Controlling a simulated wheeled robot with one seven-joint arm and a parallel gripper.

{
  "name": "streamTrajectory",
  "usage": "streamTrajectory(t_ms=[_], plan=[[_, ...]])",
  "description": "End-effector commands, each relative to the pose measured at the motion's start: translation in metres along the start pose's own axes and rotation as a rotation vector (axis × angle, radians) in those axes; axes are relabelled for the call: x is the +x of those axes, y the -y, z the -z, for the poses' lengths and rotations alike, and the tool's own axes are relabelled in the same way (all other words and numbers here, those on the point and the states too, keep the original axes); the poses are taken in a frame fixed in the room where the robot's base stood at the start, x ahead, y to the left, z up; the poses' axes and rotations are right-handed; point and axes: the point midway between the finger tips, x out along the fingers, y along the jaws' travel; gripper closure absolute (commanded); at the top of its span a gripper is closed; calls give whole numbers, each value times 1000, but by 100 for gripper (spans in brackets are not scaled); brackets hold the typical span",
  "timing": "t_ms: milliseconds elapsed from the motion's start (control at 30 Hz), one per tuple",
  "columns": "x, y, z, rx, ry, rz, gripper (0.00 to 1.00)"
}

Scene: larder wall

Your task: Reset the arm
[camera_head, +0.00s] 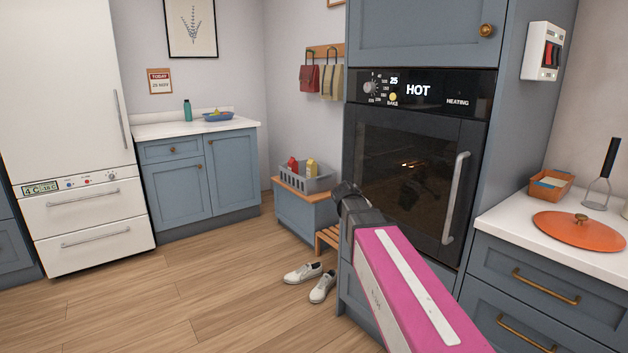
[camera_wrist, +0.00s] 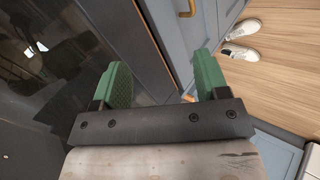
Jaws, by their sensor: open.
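My gripper shows in the wrist view (camera_wrist: 160,88), with its two green fingers spread apart and nothing between them. Beyond the fingers I see the dark glass of the oven and a blue cabinet front. In the head view my arm, with a magenta link, reaches up from the bottom right in front of the oven (camera_head: 405,165). The dark end of the arm is beside the oven's left edge, and the fingers cannot be made out there. The oven door is shut and its display reads HOT and HEATING.
The counter (camera_head: 486,222) at the right holds an orange lid (camera_head: 580,232), a small orange box (camera_head: 551,185) and a masher (camera_head: 601,180). White shoes (camera_head: 303,272) lie on the floor by a low bench. A grey crate (camera_head: 305,179) stands behind. The wooden floor at left is clear.

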Motion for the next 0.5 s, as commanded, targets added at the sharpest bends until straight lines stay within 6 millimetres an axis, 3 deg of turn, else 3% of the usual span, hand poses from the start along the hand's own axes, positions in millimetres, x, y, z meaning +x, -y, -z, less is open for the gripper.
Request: streamTrajectory(t_ms=[33,200,500], plan=[[15,18,-24,24,21,54,32],[51,73,-83,120,85,234,32],[81,159,-179,313,215,523,32]])
